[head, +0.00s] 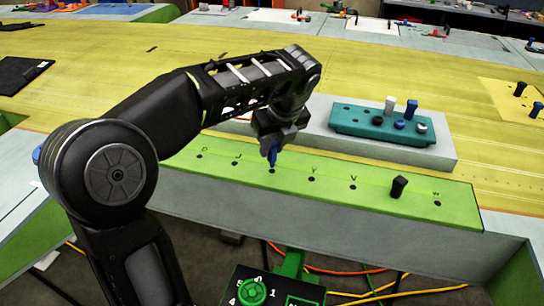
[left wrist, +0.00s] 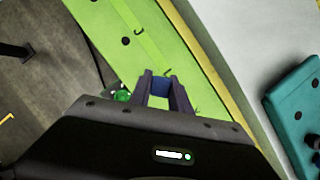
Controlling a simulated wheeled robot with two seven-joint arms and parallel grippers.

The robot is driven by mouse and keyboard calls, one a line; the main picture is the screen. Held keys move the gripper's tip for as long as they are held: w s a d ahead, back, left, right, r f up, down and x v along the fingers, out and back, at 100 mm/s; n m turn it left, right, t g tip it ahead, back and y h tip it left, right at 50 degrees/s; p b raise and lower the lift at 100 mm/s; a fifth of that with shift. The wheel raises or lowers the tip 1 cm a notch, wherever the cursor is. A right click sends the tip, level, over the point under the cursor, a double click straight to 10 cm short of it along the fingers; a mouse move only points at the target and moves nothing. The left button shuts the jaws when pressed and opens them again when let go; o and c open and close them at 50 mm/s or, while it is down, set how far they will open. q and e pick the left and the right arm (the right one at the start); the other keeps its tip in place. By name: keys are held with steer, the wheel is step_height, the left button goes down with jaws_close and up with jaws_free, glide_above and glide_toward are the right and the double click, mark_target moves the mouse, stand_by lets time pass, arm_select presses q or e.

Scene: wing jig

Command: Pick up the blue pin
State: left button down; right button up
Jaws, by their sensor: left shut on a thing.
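The blue pin (head: 271,156) is upright at the lettered green strip (head: 325,180), over the hole between the letters J and Y. My left gripper (head: 269,143) is shut on its upper part from above. In the left wrist view the blue pin (left wrist: 161,86) sits between the two dark fingers of my left gripper (left wrist: 162,92). The pin's lower end is close to the hole; I cannot tell if it is inside it. My right gripper is not in view.
A teal tray (head: 350,127) with several white, black and blue pins stands on a grey block (head: 446,161) behind the strip. A black pin (head: 398,187) stands in the strip at the right. A green-knobbed box (head: 254,291) is below the front edge.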

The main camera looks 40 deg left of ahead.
arm_select(q)
step_height(320, 180, up, 6)
steer(key=shift+r+p, duration=0.25)
steer(key=shift+p, duration=0.1)
stand_by(0.4)
